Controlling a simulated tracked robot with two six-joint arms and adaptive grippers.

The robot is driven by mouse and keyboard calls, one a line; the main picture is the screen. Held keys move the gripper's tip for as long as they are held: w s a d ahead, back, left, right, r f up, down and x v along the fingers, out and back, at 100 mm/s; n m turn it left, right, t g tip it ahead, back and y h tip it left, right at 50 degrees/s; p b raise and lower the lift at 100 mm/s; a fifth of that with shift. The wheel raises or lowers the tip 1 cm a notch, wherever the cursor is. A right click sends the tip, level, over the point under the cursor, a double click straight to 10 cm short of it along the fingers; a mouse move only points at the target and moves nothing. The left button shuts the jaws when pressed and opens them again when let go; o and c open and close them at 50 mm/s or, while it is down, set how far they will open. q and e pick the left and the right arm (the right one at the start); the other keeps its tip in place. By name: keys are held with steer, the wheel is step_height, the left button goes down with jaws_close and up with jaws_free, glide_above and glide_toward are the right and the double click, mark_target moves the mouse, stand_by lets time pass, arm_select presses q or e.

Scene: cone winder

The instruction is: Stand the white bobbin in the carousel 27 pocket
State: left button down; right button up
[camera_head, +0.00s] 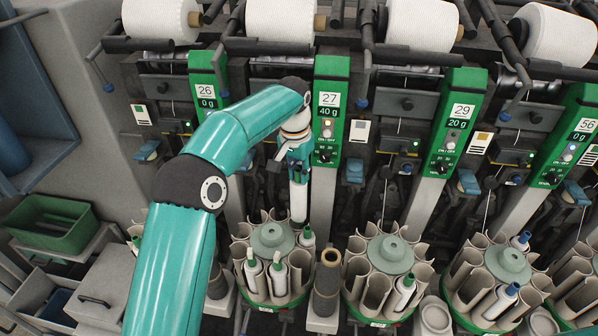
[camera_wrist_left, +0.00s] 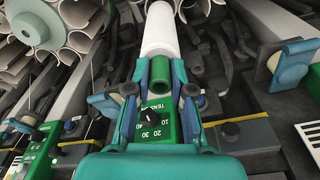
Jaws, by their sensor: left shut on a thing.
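My left gripper (camera_head: 298,160) is shut on the white bobbin (camera_head: 299,202), in front of the green 27 panel (camera_head: 330,110). The bobbin hangs about upright with its lower end close to the back right rim of the carousel below that panel, carousel 27 (camera_head: 273,240). Whether that end is above or inside a pocket I cannot tell. In the left wrist view the fingers (camera_wrist_left: 160,78) grip the bobbin's green top, and its white body (camera_wrist_left: 160,30) runs away from me, with a carousel (camera_wrist_left: 38,28) at upper left. My right gripper is not in view.
Another carousel (camera_head: 391,254) lies further right. Machine panels and levers crowd behind the gripper. A green bin (camera_head: 52,226) is at left.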

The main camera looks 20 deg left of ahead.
mark_target(299, 185)
arm_select(q)
steer(key=shift+f+b, duration=1.15)
steer(key=shift+f, duration=1.05)
steer(key=shift+f+b, duration=1.35)
steer(key=shift+f, duration=0.75)
steer(key=shift+f+b, duration=1.35)
steer(key=shift+f, duration=0.95)
steer(key=shift+f+b, duration=0.55)
steer(key=shift+f, duration=0.35)
steer(key=c, duration=0.9)
jaws_free()
steer(key=shift+c, duration=0.2)
